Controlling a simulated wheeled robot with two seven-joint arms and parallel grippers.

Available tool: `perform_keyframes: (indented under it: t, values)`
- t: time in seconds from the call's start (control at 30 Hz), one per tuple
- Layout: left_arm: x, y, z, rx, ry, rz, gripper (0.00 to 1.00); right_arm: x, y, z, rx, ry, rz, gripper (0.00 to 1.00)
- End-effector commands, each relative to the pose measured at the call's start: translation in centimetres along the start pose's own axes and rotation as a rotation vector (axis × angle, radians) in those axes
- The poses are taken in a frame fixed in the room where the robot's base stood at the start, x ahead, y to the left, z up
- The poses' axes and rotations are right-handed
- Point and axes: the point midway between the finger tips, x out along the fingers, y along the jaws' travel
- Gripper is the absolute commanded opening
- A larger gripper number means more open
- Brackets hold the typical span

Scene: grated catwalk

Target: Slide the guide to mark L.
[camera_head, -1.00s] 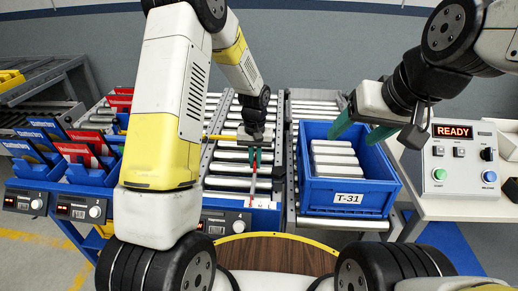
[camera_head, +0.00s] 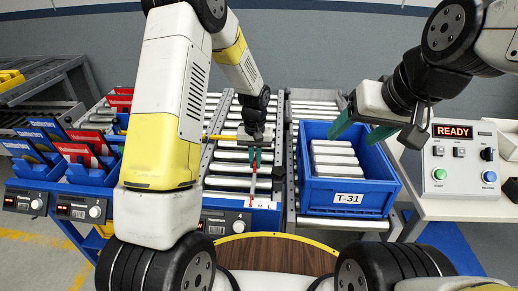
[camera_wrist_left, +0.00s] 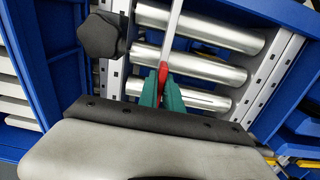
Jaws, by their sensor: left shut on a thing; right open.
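The guide (camera_head: 254,182) shows in the head view as a thin red-tipped piece over the roller conveyor, near its front end. My left gripper (camera_head: 252,160) is shut on it from above. In the left wrist view the green fingertips (camera_wrist_left: 163,93) close on the guide's red part (camera_wrist_left: 163,70), and a pale bar runs on from it across the rollers. A white label strip (camera_head: 262,206) with small letters sits on the front edge; which mark the guide points at is too small to tell. My right gripper (camera_head: 358,130) is open above the blue tote.
A dark knob (camera_wrist_left: 101,36) stands beside the rollers. A control box (camera_head: 462,165) reading READY is at right. Red and blue bins (camera_head: 75,152) stand at left.

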Motion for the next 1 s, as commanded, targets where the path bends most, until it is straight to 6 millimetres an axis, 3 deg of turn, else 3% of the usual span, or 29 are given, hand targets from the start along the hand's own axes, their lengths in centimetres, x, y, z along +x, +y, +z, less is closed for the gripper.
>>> perform_keyframes:
  t: [0.27, 0.53, 0.77, 0.8, 0.87, 0.9, 1.0]
  values:
    - [-0.1, 0.1, 0.0, 0.0, 0.0, 0.0, 0.0, 0.0, 0.0, 0.0, 0.0, 0.0, 0.0, 0.64]
    - [-0.1, 3.1, 0.0, 0.001, 0.0, 0.0, 0.0, 0.0, 0.0, 0.0, 0.0, 0.0, 0.0, 0.64]
    - [-0.1, 3.0, 0.0, -0.001, 0.001, 0.0, 0.0, 0.0, 0.0, 0.0, 0.0, 0.0, 0.0, 0.64]
    - [-0.1, 3.0, 0.0, -0.001, 0.001, 0.0, 0.15, 0.0, 0.0, 0.0, 0.0, 0.0, 0.0, 0.64]
    - [-0.1, 3.0, 0.0, -0.001, 0.001, 0.0, 0.27, 0.0, 0.0, 0.0, 0.0, 0.0, 0.0, 0.64]
    - [-0.1, 3.0, 0.0, 0.0, 0.0, 0.0, 0.31, 0.0, 0.0, 0.0, 0.0, 0.0, 0.0, 0.64]
    - [0.0, 3.0, 0.0, 0.0, 0.0, 0.0, 0.31, 0.0, 0.0, 0.0, 0.0, 0.0, 0.0, 0.64]
